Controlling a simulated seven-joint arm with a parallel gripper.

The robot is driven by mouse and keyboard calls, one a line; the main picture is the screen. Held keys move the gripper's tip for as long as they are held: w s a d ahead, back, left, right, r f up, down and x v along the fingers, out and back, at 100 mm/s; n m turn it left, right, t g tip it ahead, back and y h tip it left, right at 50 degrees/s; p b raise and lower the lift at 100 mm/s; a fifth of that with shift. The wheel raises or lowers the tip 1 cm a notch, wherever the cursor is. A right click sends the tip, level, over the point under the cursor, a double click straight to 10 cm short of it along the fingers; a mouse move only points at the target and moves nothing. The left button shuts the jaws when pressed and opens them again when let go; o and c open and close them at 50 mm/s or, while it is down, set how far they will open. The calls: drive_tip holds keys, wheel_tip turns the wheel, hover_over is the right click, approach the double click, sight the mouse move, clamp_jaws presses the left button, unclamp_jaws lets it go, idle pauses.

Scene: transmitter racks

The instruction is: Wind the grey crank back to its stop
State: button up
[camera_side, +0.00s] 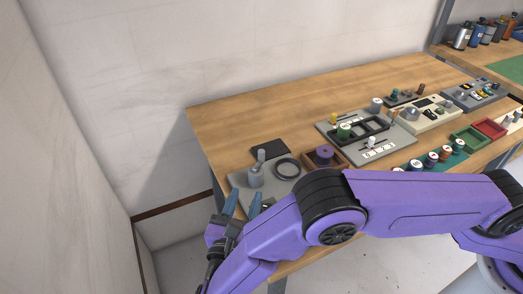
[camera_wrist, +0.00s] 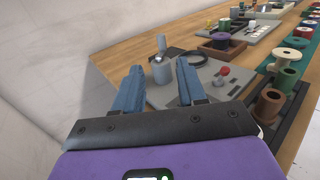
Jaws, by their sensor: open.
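The grey crank (camera_side: 256,173) stands on a grey base plate (camera_side: 239,180) at the near left corner of the bench. It has a cylindrical hub and an upright handle, also seen in the wrist view (camera_wrist: 161,68). A dark ring (camera_side: 286,169) lies on the same plate to its right. My gripper (camera_side: 244,200) is at the bench's left edge, close to the crank and in front of it. In the wrist view its two blue fingers (camera_wrist: 158,85) are apart, with the crank beyond and between them. Nothing is between the fingertips, and I see no contact.
A red knob (camera_wrist: 224,72) is on the plate to the right. A brown box with a purple spool (camera_side: 323,155) stands right of the plate. A black pad (camera_side: 269,148) lies behind it. Several panels and spools fill the bench further right. The back left bench top is clear.

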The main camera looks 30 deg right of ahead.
sight(261, 154)
drive_tip(key=x, duration=1.6)
drive_tip(key=shift+a, duration=0.1)
clamp_jaws()
